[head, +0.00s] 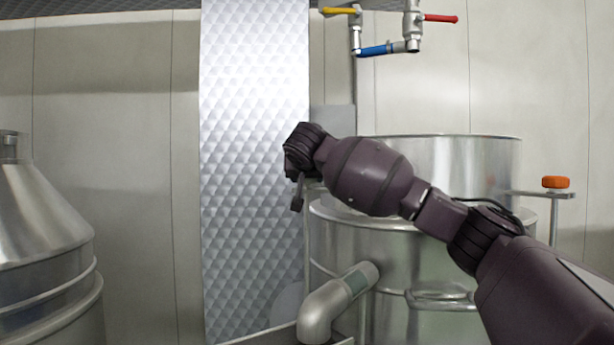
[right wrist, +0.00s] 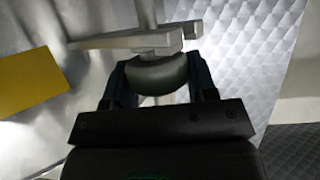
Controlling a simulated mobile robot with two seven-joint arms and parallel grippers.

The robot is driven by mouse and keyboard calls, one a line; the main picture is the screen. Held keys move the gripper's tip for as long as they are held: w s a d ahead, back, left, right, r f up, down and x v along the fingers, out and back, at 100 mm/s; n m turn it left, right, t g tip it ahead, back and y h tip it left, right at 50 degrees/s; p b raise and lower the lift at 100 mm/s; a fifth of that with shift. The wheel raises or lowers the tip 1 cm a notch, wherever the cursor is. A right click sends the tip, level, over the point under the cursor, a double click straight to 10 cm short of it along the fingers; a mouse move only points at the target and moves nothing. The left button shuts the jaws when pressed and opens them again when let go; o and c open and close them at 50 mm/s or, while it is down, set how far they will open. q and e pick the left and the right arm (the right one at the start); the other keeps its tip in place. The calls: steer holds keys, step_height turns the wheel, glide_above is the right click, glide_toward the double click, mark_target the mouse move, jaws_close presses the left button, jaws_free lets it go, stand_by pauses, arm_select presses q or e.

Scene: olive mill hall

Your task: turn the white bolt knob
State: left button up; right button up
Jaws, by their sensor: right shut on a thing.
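The knob cannot be made out there. My left gripper is not in view.
A quilted metal panel (head: 250,120) stands behind the gripper. A pipe elbow (head: 328,312) juts from the tank below the arm. An orange knob (head: 555,182) is at the right, a conical steel vessel (head: 45,235) at the left. Valves with coloured handles (head: 375,50) hang above.

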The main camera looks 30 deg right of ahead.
steer(key=n+t+y, duration=0.1)
steer(key=n+y, duration=0.1)
steer(key=y, duration=0.1)
steer(key=shift+f+n, duration=0.1)
steer(key=shift+n, duration=0.3)
steer(key=n+t+y, duration=0.1)
steer(key=n+y, duration=0.2)
steer(key=y, duration=0.1)
steer(key=n+y, duration=0.2)
steer(key=y, duration=0.1)
steer(key=n+y, duration=0.3)
steer(key=shift+a+f+n+g, duration=0.1)
steer(key=shift+a+n+g, duration=0.1)
steer(key=shift+n+g, duration=0.15)
steer(key=o, duration=0.9)
steer(key=shift+d, duration=0.1)
steer(key=shift+o, duration=0.2)
steer(key=shift+r, duration=0.2)
steer(key=b+v, duration=0.2)
steer(key=v, duration=0.8)
steer(key=shift+s+d, duration=0.15)
steer(key=shift+s, duration=0.2)
steer(key=shift+r, duration=0.1)
